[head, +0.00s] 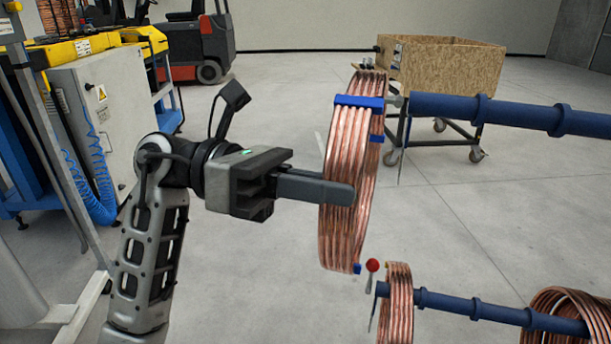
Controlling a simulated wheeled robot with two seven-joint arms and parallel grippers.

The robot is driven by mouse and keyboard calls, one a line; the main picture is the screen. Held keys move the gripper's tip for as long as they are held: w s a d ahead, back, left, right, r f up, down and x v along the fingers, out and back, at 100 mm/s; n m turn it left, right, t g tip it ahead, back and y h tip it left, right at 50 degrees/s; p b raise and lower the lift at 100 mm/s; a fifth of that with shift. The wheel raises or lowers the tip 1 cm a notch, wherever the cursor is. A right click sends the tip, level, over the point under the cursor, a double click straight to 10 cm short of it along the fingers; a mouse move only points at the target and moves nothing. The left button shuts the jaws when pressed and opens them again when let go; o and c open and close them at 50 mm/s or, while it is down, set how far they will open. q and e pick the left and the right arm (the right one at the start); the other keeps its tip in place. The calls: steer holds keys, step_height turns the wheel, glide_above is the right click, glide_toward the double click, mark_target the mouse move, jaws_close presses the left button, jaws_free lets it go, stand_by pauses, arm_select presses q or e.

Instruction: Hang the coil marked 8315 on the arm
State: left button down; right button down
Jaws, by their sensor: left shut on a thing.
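A large copper coil (341,145) with blue bands hangs upright in the air at the middle of the head view. My left gripper (318,190) reaches in from the left and is shut on the coil's near side. The number on the coil cannot be read. An upper blue arm (520,114) comes in from the right, with its tip just to the right of the coil's upper part. Whether the tip is inside the coil's ring cannot be told. My right gripper is not in view.
A lower blue arm (470,306) carries a small coil (397,300) and a larger coil (565,305). A red ball-topped lever (373,265) stands near its tip. A wooden crate (450,65) on a wheeled frame stands behind. A grey cabinet (100,110) and a forklift (200,45) are at left.

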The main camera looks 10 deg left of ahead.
arm_select(q)
steer(key=shift+s+d+r, duration=0.1)
steer(key=shift+d+r, duration=0.05)
steer(key=shift+d, duration=0.9)
steer(key=d+f+b, duration=0.1)
steer(key=d+f, duration=0.1)
steer(key=d, duration=0.5)
steer(key=shift+s+d, duration=0.35)
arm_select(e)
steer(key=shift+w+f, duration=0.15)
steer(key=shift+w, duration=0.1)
arm_select(q)
steer(key=shift+f, duration=0.15)
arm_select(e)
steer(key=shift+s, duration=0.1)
arm_select(q)
steer(key=c, duration=1.5)
jaws_free()
steer(key=shift+o, duration=0.2)
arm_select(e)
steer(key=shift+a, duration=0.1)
